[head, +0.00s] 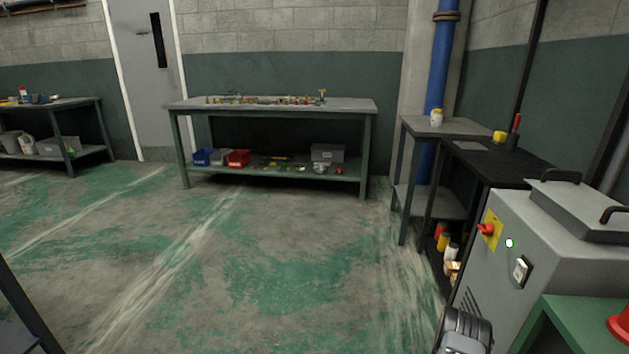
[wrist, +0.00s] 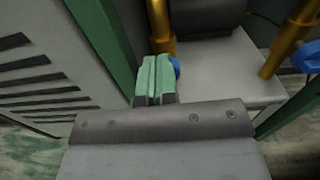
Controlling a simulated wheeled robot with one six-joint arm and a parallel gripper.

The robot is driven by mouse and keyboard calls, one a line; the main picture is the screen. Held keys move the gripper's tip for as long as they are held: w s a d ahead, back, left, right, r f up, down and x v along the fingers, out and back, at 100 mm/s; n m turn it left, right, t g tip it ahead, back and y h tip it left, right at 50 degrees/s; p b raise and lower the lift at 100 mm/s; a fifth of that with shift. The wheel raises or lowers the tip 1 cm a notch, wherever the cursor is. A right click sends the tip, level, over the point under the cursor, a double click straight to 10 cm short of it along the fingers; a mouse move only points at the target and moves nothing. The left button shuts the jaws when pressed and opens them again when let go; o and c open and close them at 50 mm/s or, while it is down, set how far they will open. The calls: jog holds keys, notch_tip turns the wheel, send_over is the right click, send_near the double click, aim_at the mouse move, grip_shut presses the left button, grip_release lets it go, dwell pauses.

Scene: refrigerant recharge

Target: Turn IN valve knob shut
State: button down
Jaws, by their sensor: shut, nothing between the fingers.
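In the wrist view, my gripper (wrist: 153,79) is shut and empty, its two green fingertips pressed together. A blue knob (wrist: 176,68) shows just right of the fingertips, partly hidden behind them. I cannot tell whether the fingers touch it. A second blue knob (wrist: 306,57) is at the right edge of the wrist view, cut off by the frame. No label shows which of them is the IN valve knob. Brass-coloured pipes (wrist: 161,27) rise near the knobs. Neither the gripper nor the blue knobs show in the head view.
A green upright (wrist: 106,40) and a vented grey panel (wrist: 40,85) stand left of the gripper. In the head view, a grey machine (head: 545,235) with a red switch (head: 486,229) and a green table (head: 580,322) are at the right. The floor (head: 230,265) in the middle is clear.

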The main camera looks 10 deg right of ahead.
jog(key=shift+d+r+b, duration=0.1)
jog(key=shift+d+b, duration=0.55)
jog(key=shift+b, duration=0.65)
dwell(0.5)
jog(key=shift+r, duration=0.3)
dwell(0.6)
jog(key=shift+w, duration=0.1)
jog(key=v, duration=0.6)
jog(key=shift+a+f+p, duration=0.15)
jog(key=shift+p, duration=0.15)
